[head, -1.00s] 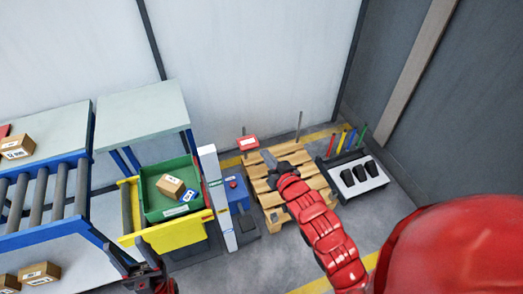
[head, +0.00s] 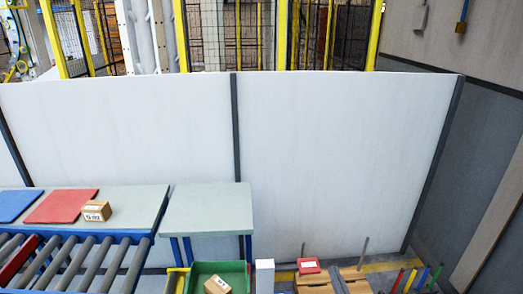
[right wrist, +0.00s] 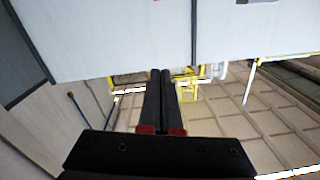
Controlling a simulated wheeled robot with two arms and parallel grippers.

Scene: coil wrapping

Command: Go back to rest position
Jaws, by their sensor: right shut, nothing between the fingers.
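My right gripper (right wrist: 160,73) is shut and empty in the right wrist view, its two dark fingers lying side by side. The rest of the right arm is out of that picture. My left gripper is in neither view now.
A green bin (head: 205,270) holding a cardboard box (head: 217,285) is at the bottom. A roller conveyor (head: 70,262) and tables stand left. A red-topped box (head: 308,266) and coloured rods (head: 420,277) are at bottom right. White wall panels (head: 330,150) stand behind.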

